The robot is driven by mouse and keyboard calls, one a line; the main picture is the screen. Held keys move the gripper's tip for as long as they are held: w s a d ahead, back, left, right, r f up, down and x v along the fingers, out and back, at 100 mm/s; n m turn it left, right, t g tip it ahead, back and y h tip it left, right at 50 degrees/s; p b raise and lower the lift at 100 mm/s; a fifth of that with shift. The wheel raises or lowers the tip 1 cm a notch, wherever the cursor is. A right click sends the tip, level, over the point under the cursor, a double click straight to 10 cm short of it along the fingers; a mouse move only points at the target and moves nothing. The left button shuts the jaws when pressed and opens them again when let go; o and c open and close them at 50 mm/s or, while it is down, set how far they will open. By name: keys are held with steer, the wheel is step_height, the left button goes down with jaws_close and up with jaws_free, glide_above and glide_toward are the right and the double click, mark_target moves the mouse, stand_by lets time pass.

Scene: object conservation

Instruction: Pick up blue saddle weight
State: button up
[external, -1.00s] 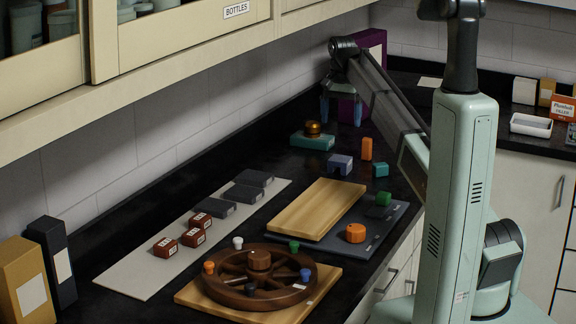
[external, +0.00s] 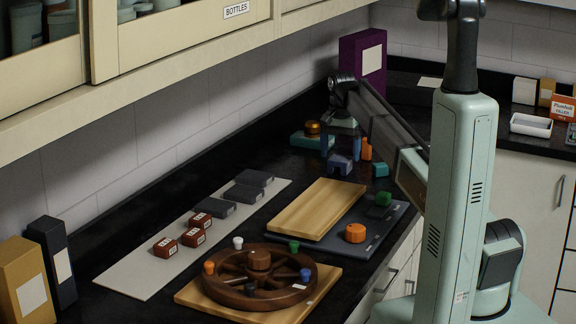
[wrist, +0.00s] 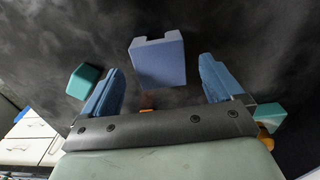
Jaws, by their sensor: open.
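The blue saddle weight (external: 338,166) is a small blue-violet block on the black counter, partly hidden by my gripper in the external view. In the wrist view the blue saddle weight (wrist: 158,62) shows a notch in its far edge. My gripper (external: 341,150) is open, pointing down just above the weight. In the wrist view my gripper (wrist: 160,80) has one blue finger to each side of the weight, with gaps on both sides. I cannot tell whether the fingertips reach down beside it.
An orange block (external: 366,150) stands close right of my gripper. A teal block (external: 381,170) lies further right. A teal base with a gold knob (external: 312,129) is to the left. A wooden board (external: 318,208) and a grey tray (external: 385,228) lie nearer the camera.

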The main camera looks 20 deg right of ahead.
mark_target(340, 158)
steer(key=shift+f, duration=1.55)
steer(key=shift+c, duration=0.2)
steer(key=c, duration=1.3)
